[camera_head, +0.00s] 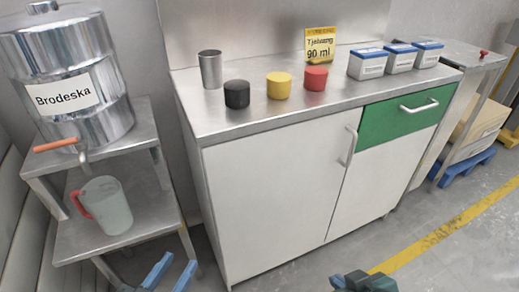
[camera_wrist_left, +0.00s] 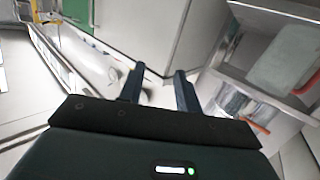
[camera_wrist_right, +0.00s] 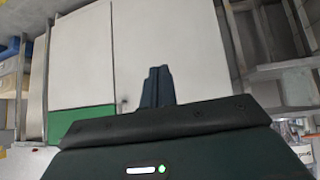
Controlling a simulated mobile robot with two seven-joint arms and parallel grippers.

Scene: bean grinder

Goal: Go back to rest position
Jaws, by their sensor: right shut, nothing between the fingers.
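My left gripper (camera_head: 170,272) shows at the bottom edge of the head view, low in front of the steel stand. In the left wrist view (camera_wrist_left: 160,88) its two fingers are apart with nothing between them. My right gripper (camera_head: 362,281) is at the bottom edge of the head view, right of centre, in front of the white cabinet. In the right wrist view (camera_wrist_right: 157,86) its fingers are together and hold nothing. Both grippers are apart from the cabinet and stand in the head view.
The white cabinet (camera_head: 270,200) carries a steel cup (camera_head: 210,69), black, yellow and red cylinders, a yellow sign and several small boxes. A steel Brodeska tank (camera_head: 110,100) stands above a jug (camera_head: 107,205) with a red handle.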

